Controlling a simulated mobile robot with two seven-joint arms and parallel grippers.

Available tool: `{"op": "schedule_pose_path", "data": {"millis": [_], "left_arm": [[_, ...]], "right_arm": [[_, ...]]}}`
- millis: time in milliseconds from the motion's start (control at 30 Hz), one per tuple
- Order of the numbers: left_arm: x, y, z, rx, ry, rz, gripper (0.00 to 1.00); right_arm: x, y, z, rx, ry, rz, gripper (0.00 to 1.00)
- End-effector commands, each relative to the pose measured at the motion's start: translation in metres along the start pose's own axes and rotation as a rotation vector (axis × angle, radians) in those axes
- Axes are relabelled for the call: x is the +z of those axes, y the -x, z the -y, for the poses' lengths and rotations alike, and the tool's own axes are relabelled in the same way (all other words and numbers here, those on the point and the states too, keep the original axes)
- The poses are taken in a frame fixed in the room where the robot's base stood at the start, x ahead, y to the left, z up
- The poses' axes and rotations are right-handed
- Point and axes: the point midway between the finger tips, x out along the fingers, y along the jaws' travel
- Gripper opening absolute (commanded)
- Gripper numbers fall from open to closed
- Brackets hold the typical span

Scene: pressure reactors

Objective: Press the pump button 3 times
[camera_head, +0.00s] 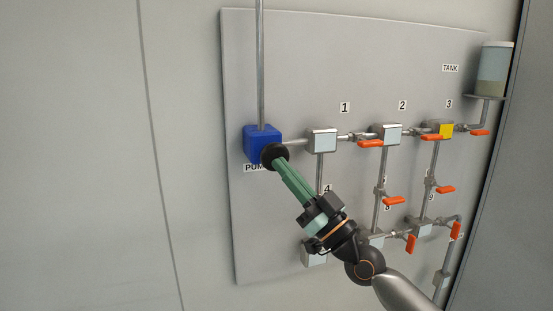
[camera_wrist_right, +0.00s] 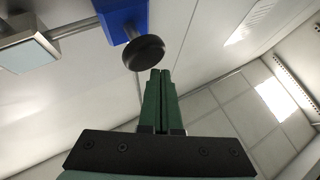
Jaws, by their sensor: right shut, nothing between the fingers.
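The blue pump box (camera_head: 258,140) is mounted on the grey panel at its left side, with a round black button (camera_head: 272,154) on its front. In the right wrist view the pump box (camera_wrist_right: 122,18) is at the top, and the black button (camera_wrist_right: 144,53) stands out from it. My right gripper (camera_head: 281,164) is shut and empty, its green fingers pointing at the button. In the wrist view the fingertips (camera_wrist_right: 161,73) are just beside the lower right edge of the button; whether they touch it I cannot tell. The PUMP label is partly hidden. My left gripper is not in view.
Right of the pump, pipes join several grey boxes, such as the one under label 1 (camera_head: 321,140), and orange valve handles (camera_head: 370,143). A tank (camera_head: 494,68) is at the top right. The wall left of the panel (camera_head: 80,150) is clear.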

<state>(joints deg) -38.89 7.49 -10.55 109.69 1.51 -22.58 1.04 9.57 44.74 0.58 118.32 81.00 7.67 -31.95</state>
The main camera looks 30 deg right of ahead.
Motion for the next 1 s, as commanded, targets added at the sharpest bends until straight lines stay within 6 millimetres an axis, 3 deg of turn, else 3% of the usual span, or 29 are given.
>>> {"op": "schedule_pose_path", "data": {"millis": [1000], "left_arm": [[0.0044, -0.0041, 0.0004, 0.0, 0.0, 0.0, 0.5]], "right_arm": [[0.0074, -0.0091, -0.0068, 0.0, -0.001, 0.001, 0.0]]}}
